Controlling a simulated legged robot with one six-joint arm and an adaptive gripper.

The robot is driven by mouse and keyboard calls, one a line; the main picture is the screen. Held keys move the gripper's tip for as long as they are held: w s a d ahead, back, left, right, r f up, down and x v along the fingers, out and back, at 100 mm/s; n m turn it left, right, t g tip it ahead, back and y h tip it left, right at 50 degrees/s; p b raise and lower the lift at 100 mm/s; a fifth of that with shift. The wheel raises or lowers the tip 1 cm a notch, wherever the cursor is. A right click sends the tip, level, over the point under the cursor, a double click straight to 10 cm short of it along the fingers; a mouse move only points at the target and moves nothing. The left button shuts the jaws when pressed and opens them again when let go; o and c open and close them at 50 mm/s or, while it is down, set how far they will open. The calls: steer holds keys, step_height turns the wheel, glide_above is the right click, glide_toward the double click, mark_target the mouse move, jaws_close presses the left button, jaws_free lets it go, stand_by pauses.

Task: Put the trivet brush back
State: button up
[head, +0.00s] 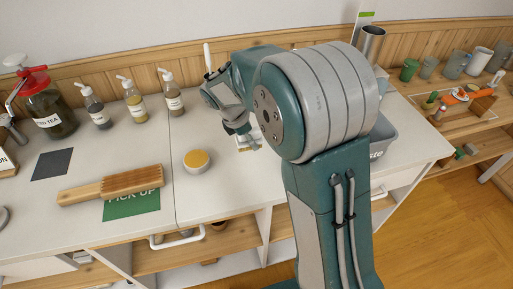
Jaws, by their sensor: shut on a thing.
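My gripper (243,136) points down over the white counter, right of the middle, partly behind my own arm. It is shut on a small pale thing (248,147), mostly hidden by the fingers; I cannot tell if this is the trivet brush. A thin white upright stick (208,57) shows behind the gripper; its lower end is hidden. A slatted wooden piece with a handle (118,184), brush-like, lies across the green PICK UP mat (132,208) at the front left, well apart from my gripper.
A round tin with a yellow top (197,160) stands left of my gripper. A dark square mat (52,164) lies on the left. A grey bin (385,133) is partly behind my arm.

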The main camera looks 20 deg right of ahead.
mark_target(260, 152)
steer(key=f, duration=0.1)
steer(key=w+d+f, duration=0.2)
steer(key=f, duration=0.1)
steer(key=shift+w+d, duration=0.1)
steer(key=shift+w, duration=0.05)
steer(key=shift+w+a+f, duration=0.25)
steer(key=shift+f, duration=0.15)
steer(key=f, duration=0.3)
steer(key=shift+w+d+f, duration=0.15)
steer(key=shift+d, duration=0.3)
steer(key=o, duration=1.1)
steer(key=shift+a+f, duration=0.1)
steer(key=shift+a, duration=0.25)
steer(key=shift+d, duration=0.2)
